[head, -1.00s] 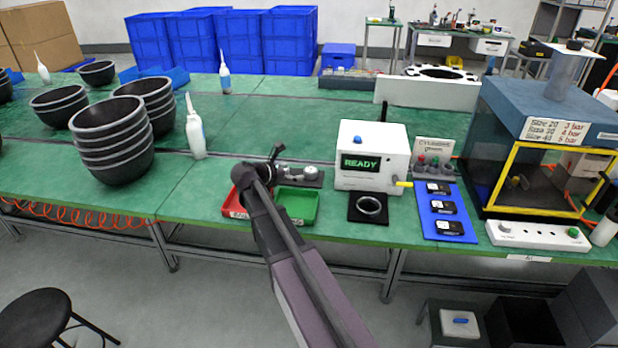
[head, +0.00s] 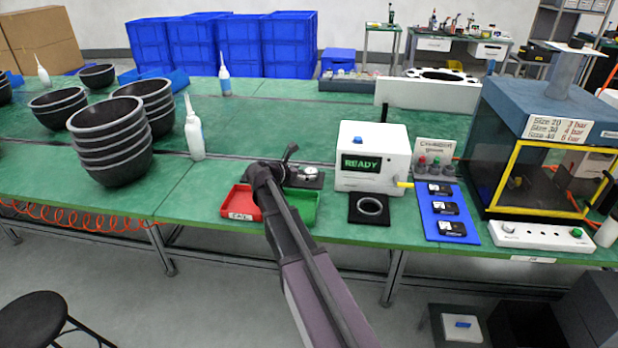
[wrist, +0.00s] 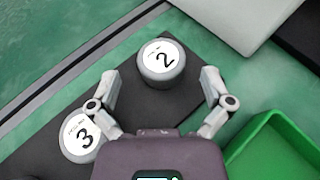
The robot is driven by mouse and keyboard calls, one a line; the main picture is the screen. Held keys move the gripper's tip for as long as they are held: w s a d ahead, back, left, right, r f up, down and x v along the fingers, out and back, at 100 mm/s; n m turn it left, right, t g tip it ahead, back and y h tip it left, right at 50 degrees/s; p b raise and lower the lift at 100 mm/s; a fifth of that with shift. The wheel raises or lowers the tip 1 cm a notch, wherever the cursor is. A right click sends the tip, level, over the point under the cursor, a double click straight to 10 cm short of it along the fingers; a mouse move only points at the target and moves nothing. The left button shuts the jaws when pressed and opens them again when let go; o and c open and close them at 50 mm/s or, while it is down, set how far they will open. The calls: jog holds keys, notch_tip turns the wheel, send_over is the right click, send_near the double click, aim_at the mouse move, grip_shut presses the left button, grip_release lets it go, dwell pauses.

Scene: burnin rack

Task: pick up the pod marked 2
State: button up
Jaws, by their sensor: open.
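The pod marked 2 (wrist: 161,62) is a short grey cylinder with a white label on top. In the wrist view it sits on a dark plate (wrist: 187,103). My gripper (wrist: 158,82) is open above the plate, with its fingers on either side of the pod's near part. A second pod marked 3 (wrist: 80,136) stands on the plate at lower left, outside the left finger. In the head view my arm partly covers the dark plate (head: 310,180), and the pods are too small to read.
A green tray (wrist: 270,150) is close to the right finger, with a red tray (head: 240,204) beside it. The white box reading READY (head: 368,157) stands right of the plate. A blue mat (head: 432,231) with several black items lies further right.

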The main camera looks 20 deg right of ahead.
jog(key=shift+b+x, duration=0.3)
jog(key=shift+x, duration=1.05)
jog(key=shift+a, duration=0.1)
jog(key=c, duration=1)
